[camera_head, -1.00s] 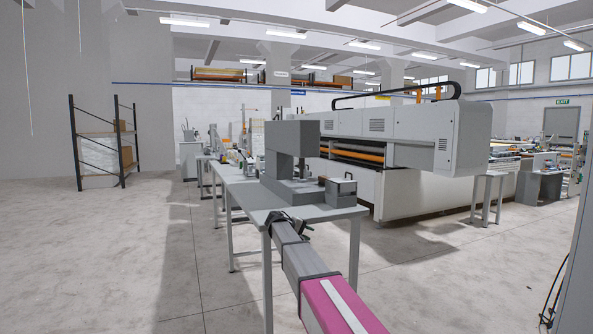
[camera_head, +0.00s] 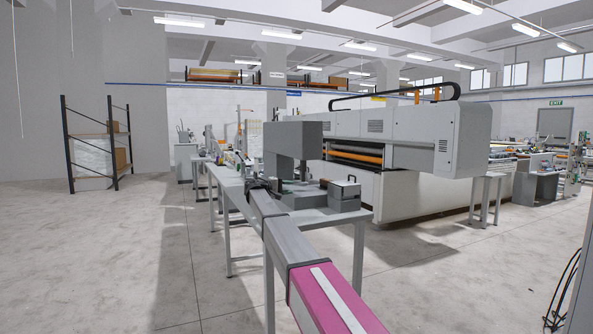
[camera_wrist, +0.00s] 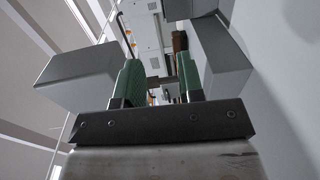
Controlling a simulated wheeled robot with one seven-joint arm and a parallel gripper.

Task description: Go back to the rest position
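My gripper (camera_wrist: 160,85) shows in the wrist view as two green fingers standing apart, with nothing seen between them. It is open. In the head view my arm, grey with a magenta section, reaches forward from the bottom right, and its end is over the near left side of the grey table (camera_head: 235,191). A grey press-like machine (camera_head: 292,142) stands on that table just beyond and right of my arm's end. The fingertips are too small to make out in the head view.
A small grey box (camera_head: 344,193) sits at the table's right end. A large white quilting machine (camera_head: 425,190) stands behind to the right. A black-framed shelf (camera_head: 93,136) stands at the far left. The floor (camera_head: 90,260) on the left is clear.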

